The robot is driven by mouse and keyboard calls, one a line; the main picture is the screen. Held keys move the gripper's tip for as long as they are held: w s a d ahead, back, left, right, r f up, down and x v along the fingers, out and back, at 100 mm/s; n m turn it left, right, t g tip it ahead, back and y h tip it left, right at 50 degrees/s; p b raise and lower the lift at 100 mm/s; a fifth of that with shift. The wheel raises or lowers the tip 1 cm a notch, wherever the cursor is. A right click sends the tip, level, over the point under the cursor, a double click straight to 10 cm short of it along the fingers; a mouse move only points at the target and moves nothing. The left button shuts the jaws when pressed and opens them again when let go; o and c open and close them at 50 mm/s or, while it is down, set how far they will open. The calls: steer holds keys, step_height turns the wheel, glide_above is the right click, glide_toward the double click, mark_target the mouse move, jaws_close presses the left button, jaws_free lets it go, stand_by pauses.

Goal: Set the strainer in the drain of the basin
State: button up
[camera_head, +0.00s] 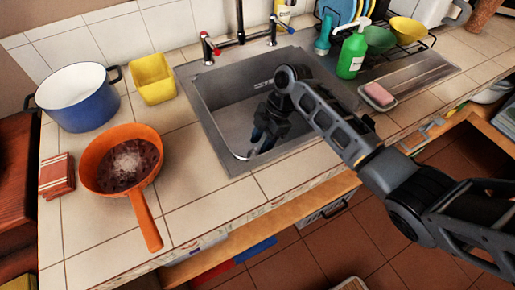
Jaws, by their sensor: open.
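The steel basin (213,93) is sunk into the tiled counter at the centre. My gripper (256,147) reaches down into it, near the front left part of its floor, and is open. A pale curved edge (242,157) shows low in the basin beside the fingers; I cannot tell whether it is the strainer or part of the basin. I cannot make out the strainer for sure. The drain is not clearly visible either; my arm and gripper cover much of the basin.
An orange pan (90,157), a blue pot (87,112) and a yellow container (153,79) stand left of the basin. A green bottle (352,53), a pink soap (379,94) and a dish rack (417,45) are to the right.

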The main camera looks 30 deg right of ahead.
steer(key=v, duration=0.8)
steer(key=shift+d+r, duration=0.1)
